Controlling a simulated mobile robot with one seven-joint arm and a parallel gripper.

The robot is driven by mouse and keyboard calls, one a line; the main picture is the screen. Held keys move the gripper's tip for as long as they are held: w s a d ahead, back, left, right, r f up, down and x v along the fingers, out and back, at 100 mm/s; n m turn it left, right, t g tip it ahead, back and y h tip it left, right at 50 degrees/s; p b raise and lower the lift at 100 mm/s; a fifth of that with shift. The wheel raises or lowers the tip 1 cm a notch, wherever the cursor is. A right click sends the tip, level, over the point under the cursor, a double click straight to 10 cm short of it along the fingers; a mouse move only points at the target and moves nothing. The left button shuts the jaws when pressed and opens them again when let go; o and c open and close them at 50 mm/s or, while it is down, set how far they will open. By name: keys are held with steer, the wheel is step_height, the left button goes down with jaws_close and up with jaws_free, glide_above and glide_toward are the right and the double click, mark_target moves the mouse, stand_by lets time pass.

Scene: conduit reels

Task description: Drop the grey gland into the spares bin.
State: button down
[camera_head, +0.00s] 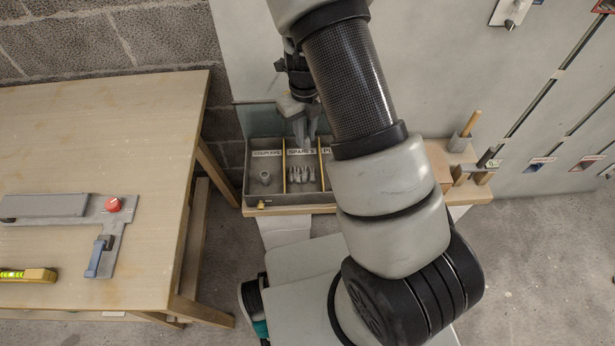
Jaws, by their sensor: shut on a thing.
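My gripper (304,132) points down over the middle part of a grey divided tray (252,196). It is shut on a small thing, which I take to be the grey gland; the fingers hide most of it. The spares bin (303,188) is the middle compartment, with a label reading SPARES at its back. Several small grey pieces stand in it. My fingertips are at about the label in the picture, above those pieces; the exact height is hard to tell.
The left compartment holds a grey fitting (265,177). My arm hides most of the right compartment. A wooden table (100,130) at the left carries a grey fixture with a red knob (113,204) and a yellow level (28,275).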

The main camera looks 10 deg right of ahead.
mark_target(305, 147)
steer(key=shift+f+b, duration=2.6)
steer(key=shift+f, duration=0.4)
steer(key=shift+r, duration=0.1)
steer(key=c, duration=1.6)
jaws_free()
steer(key=shift+o, duration=0.2)
step_height(305, 147, up, 17)
steer(key=p, duration=0.4)
steer(key=shift+r+p, duration=0.2)
steer(key=shift+p, duration=0.2)
